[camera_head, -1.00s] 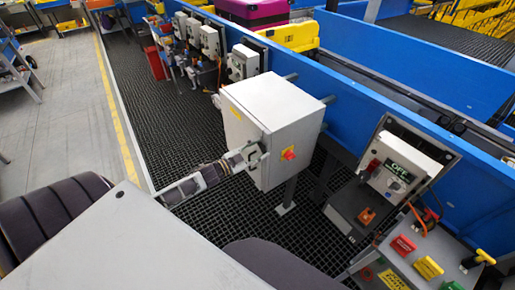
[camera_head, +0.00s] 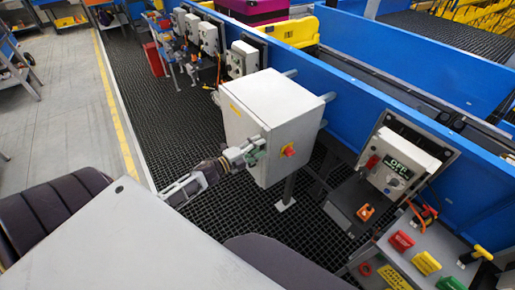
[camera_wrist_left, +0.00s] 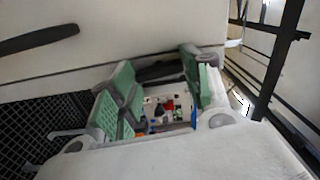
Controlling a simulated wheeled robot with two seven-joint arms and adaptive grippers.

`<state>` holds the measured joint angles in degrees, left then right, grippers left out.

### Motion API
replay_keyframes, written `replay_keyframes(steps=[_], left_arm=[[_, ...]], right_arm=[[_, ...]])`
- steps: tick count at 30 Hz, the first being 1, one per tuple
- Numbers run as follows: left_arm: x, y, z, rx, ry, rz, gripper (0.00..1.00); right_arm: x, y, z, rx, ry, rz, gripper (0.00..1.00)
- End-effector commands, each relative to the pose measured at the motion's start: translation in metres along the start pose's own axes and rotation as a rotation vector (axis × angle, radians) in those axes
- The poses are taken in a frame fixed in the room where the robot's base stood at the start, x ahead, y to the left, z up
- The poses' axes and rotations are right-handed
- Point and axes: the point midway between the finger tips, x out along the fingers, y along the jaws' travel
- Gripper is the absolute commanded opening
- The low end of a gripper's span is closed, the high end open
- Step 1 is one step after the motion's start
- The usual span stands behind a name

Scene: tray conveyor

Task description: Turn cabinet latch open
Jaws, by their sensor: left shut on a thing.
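The light grey cabinet (camera_head: 268,98) stands beside the blue conveyor side in the head view, with a red and yellow rotary switch (camera_head: 289,150) on its right-hand face. My left gripper (camera_head: 257,156) is at the cabinet's front-left face. In the left wrist view, its green-padded fingers (camera_wrist_left: 158,88) stand on either side of a dark latch piece (camera_wrist_left: 160,72) on the pale cabinet door, and they are shut on it. The fingers hide part of the latch, so its exact angle cannot be told. My right gripper is not in view.
A control box marked OFF (camera_head: 404,158) and a panel with coloured switches (camera_head: 425,262) stand to the right. Smaller grey boxes (camera_head: 243,60) line the blue conveyor side (camera_head: 345,105) behind. The dark grid floor (camera_head: 130,85) left of the cabinet is mostly clear.

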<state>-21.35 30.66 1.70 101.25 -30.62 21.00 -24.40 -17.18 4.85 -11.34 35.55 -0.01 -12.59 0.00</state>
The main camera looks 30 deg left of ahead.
Motion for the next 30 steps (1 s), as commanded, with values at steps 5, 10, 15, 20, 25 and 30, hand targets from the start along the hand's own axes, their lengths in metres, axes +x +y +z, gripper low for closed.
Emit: replay_keyframes(steps=[5,10,15,20,25,30], left_arm=[[-0.0003,0.0022,-0.0008,0.086,0.001,0.001,0.24],[-0.0003,0.0022,-0.0010,0.127,0.001,0.001,0.24],[-0.0003,0.0022,-0.0011,0.139,0.001,0.002,0.24],[-0.0004,0.0023,-0.0010,0.140,0.001,0.002,0.24],[-0.0005,0.0024,-0.0009,0.140,0.001,0.003,0.56],[-0.0003,0.0017,-0.0006,0.139,0.001,0.002,0.70]], right_arm=[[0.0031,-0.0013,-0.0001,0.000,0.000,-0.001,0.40],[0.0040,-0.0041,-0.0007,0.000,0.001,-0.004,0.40],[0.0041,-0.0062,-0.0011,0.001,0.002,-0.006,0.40],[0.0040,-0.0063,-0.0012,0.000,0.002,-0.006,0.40],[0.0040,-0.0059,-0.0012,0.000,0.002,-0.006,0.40],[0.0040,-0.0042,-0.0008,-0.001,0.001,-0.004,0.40]])
